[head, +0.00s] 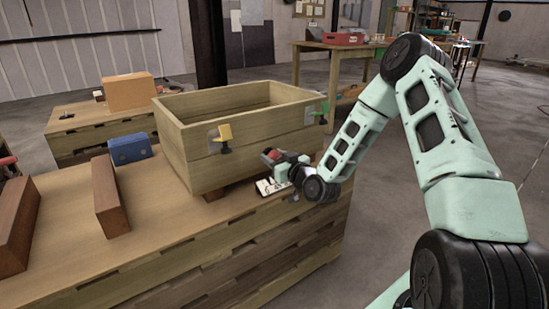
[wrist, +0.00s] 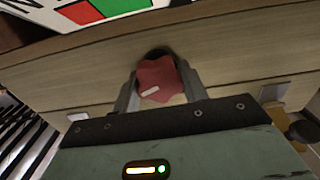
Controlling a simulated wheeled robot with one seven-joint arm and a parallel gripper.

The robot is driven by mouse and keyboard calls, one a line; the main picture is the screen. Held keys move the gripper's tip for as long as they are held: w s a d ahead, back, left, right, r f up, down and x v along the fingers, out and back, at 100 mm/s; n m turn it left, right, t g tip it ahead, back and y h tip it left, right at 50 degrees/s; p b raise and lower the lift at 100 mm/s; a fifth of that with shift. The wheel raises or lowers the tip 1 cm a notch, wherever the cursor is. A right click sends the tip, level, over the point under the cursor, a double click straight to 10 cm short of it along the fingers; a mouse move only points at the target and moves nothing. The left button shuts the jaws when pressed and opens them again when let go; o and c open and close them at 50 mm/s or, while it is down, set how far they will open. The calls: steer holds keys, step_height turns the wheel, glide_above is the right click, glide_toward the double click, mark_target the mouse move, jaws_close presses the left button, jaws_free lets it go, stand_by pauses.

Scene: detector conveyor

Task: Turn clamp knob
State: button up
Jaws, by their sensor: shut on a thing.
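A red lobed clamp knob (wrist: 158,80) with a white mark sits on the wooden wall of the crate in the wrist view. My gripper (wrist: 159,72) is shut on it, with one finger on each side. The white mark lies slightly tilted. In the head view my gripper (head: 274,157) is at the front wall of the large open wooden crate (head: 205,165), near its right part. A little red shows there, but the arm's end hides most of the knob.
A white card with red and green patches (wrist: 105,8) lies below my gripper. Wooden bars (head: 110,200) and a blue box (head: 130,148) stand left on the bench.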

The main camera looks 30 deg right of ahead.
steer(key=shift+m, duration=0.3)
steer(key=shift+m+p, duration=0.65)
steer(key=shift+m, duration=0.55)
steer(key=shift+d+m+p, duration=0.1)
steer(key=shift+m+p, duration=0.4)
steer(key=shift+m, duration=0.9)
steer(key=o, duration=1)
steer(key=shift+s, duration=0.1)
